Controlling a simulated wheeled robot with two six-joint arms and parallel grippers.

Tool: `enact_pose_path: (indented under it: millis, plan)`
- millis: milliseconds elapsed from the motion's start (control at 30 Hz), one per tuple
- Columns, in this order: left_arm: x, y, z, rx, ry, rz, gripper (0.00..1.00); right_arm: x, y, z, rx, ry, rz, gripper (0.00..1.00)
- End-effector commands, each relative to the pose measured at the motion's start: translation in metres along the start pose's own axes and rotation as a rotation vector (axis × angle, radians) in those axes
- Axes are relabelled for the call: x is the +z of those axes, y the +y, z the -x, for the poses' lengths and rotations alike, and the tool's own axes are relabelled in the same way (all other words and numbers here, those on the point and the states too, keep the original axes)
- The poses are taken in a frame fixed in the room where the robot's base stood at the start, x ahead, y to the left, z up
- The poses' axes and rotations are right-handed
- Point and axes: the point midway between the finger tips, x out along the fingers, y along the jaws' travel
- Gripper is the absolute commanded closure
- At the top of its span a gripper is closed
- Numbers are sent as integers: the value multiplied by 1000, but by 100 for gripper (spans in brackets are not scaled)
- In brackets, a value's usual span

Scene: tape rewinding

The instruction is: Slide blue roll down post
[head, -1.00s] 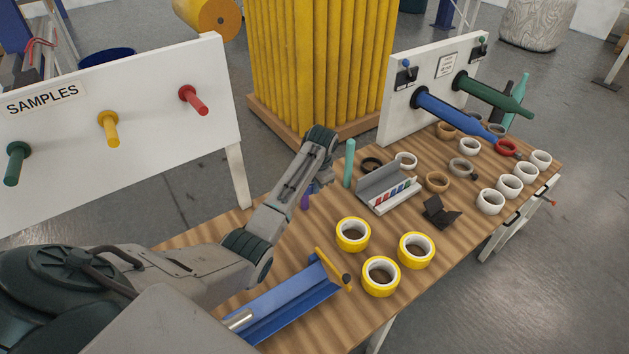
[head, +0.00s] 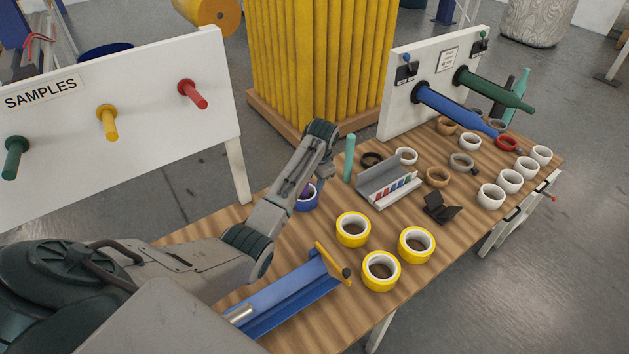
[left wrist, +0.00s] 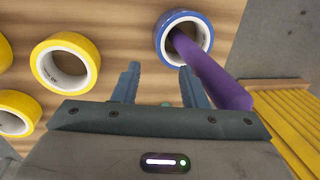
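The blue roll (head: 306,199) lies low around the purple post, and looks flat on the wooden table; my arm partly hides it. In the left wrist view the blue roll (left wrist: 163,40) is at the top, with the purple post (left wrist: 212,72) rising through its hole and leaning toward the lower right of the picture. My left gripper (left wrist: 160,68) is open and empty. Its two fingers are apart, and the roll is beyond their tips. In the head view my left gripper (head: 325,170) is just above the roll, mostly hidden by its own arm. My right gripper is not seen.
Several yellow rolls (head: 352,230) stand in front of the post. A teal post (head: 349,157) and a grey box (head: 388,187) are to its right. A blue trough (head: 285,297) lies at the front. Brown and white rolls fill the far right.

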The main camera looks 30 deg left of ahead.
Motion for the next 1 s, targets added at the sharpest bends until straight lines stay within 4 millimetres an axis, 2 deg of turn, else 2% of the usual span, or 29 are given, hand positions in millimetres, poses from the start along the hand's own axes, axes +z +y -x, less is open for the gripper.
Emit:
enact_pose_path:
  millis: [300, 500, 700, 1000]
  plan:
    - [-1, 0, 59, -3, 6, 1, 61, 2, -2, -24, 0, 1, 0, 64]
    - [-1, 0, 89, -2, 4, 1, 61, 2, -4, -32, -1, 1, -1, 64]
    - [0, 0, 99, -1, 2, 0, 61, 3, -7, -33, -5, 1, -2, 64]
    - [0, 0, 99, -1, 1, 0, 61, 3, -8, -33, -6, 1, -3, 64]
